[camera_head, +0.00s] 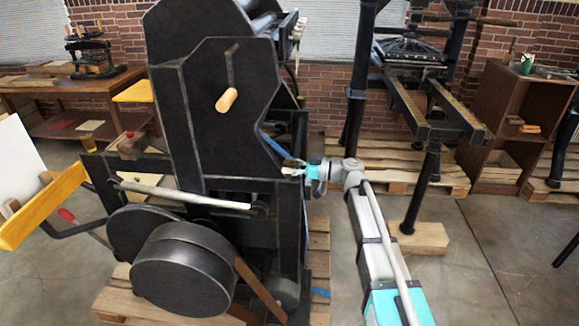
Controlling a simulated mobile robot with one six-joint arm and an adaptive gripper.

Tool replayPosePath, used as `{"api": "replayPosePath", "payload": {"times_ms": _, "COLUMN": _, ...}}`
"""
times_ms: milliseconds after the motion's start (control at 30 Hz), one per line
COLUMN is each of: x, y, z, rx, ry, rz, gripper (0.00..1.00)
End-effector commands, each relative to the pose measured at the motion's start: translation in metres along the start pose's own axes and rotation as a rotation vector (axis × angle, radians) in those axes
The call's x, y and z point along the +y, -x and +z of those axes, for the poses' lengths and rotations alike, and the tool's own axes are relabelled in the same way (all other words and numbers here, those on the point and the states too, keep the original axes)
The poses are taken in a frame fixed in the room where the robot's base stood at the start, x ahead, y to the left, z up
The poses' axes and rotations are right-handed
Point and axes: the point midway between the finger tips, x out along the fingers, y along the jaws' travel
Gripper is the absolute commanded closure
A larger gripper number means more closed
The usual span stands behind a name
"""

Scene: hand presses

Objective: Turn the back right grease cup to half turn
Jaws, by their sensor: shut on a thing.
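A large black press (200,110) fills the left and middle of the view. My gripper (292,168) reaches in from the right and is at the press's right side, below the slanted black side plate. Its fingers are shut on a small part there, which looks to be a grease cup. The cup is too small and too covered by the fingers for its turn to be read. I cannot make out other grease cups clearly.
A wooden handle (227,99) sticks out of the side plate. A pale bar (180,195) and a round black drum (186,268) are low in front. A second press (435,100) stands on a pallet (395,165) behind right. Bare floor lies at lower right.

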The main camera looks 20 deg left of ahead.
Motion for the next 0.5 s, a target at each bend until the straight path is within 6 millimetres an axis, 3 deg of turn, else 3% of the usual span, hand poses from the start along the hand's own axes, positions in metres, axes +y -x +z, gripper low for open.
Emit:
{"api": "replayPosePath", "payload": {"times_ms": 33, "x": -0.0004, "y": -0.0006, "z": -0.0001, "rx": 0.001, "ry": -0.001, "rz": -0.002, "gripper": 0.38}}
{"api": "replayPosePath", "payload": {"times_ms": 200, "x": -0.0003, "y": -0.0004, "z": -0.0001, "rx": 0.000, "ry": -0.001, "rz": -0.001, "gripper": 0.08}}
{"api": "replayPosePath", "payload": {"times_ms": 500, "x": 0.0000, "y": 0.0001, "z": 0.0000, "rx": 0.000, "ry": 0.000, "rz": -0.001, "gripper": 0.08}}
